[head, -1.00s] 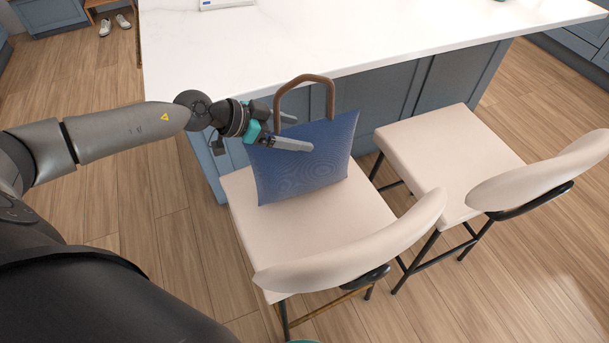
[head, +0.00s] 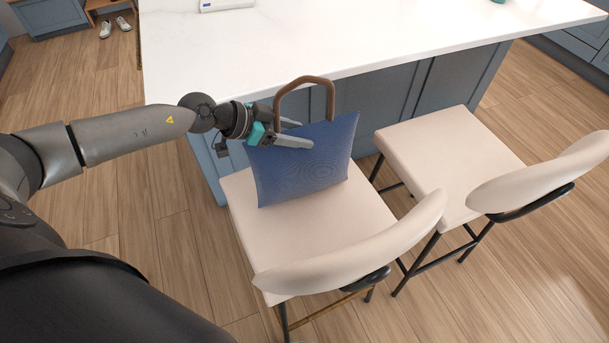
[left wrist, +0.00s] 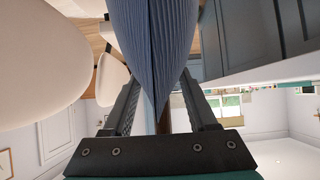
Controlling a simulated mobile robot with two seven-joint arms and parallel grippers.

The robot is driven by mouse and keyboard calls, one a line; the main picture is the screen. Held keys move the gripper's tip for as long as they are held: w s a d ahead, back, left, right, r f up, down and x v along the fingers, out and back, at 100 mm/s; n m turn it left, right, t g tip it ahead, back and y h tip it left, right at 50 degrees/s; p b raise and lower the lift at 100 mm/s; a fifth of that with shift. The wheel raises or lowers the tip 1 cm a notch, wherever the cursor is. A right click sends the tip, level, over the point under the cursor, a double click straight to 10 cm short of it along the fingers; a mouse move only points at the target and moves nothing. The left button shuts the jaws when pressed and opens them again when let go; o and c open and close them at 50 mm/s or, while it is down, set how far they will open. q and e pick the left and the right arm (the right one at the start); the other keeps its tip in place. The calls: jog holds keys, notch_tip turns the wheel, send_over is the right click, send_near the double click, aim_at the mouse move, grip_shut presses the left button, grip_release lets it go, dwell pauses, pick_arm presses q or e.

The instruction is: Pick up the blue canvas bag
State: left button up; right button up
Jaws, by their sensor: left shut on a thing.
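The blue canvas bag (head: 315,167) stands upright on the seat of the nearer stool, with its brown handle (head: 304,79) arching above it. My left gripper (head: 303,134) is at the bag's upper left edge, one finger on the near side and one on the far side. In the left wrist view the blue bag (left wrist: 153,45) runs down between the two fingers (left wrist: 160,105), which are shut on it. My right gripper is not in view.
The bag's stool (head: 300,225) has a cream seat and a curved backrest. A second cream stool (head: 450,150) stands to its right. The white counter (head: 370,35) overhangs blue panels just behind the bag. Wooden floor (head: 160,240) is clear at left.

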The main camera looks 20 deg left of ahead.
pick_arm(q)
grip_shut()
jog(key=shift+w+r, duration=0.15)
jog(key=shift+r, duration=0.1)
jog(key=shift+r, duration=0.1)
